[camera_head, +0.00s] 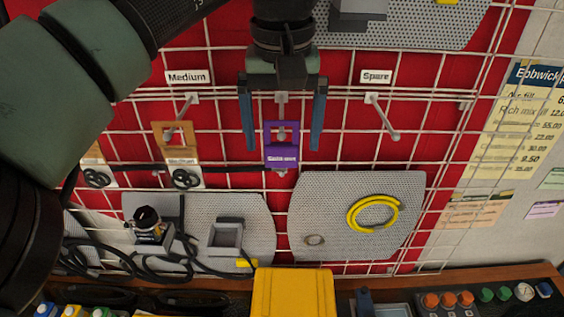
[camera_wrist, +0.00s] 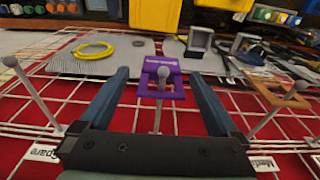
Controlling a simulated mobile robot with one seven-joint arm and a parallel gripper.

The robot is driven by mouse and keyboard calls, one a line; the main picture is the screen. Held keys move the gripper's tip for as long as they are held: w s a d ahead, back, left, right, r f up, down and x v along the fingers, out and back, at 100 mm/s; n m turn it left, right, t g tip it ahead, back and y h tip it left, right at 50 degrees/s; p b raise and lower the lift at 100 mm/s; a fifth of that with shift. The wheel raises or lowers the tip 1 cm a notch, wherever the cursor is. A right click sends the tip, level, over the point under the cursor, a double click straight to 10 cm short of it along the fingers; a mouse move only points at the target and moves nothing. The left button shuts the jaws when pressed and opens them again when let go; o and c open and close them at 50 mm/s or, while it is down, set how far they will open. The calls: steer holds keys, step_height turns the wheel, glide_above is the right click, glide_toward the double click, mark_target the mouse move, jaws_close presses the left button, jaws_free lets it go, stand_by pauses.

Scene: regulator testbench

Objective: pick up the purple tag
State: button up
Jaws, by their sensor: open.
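The purple tag (camera_head: 281,153) hangs on the middle peg of the white wire grid in the head view. It has a square opening at its top and a white label low on its face. My gripper (camera_head: 283,143) is open, pointing at the grid, with one blue finger on each side of the tag. In the wrist view the purple tag (camera_wrist: 161,77) shows between and beyond the fingers of my gripper (camera_wrist: 160,80), with the peg's round end at its opening. I see no finger touching it.
Orange tags (camera_head: 180,155) hang on pegs to the left, under the "Medium" sign (camera_head: 187,76). The peg (camera_head: 383,117) under the "Spare" sign (camera_head: 376,76) is empty. A yellow cable coil (camera_head: 373,213) lies on a grey perforated panel (camera_head: 330,190) below right.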

steer(key=shift+f, duration=0.6)
steer(key=shift+r, duration=0.1)
steer(key=c, duration=1.4)
steer(key=shift+c, duration=0.2)
steer(key=shift+r+p, duration=0.8)
steer(key=shift+r, duration=0.05)
steer(key=s+b, duration=0.5)
steer(key=s, duration=1.3)
steer(key=shift+a+f+b, duration=0.15)
steer(key=shift+a+b, duration=0.2)
steer(key=shift+b, duration=0.05)
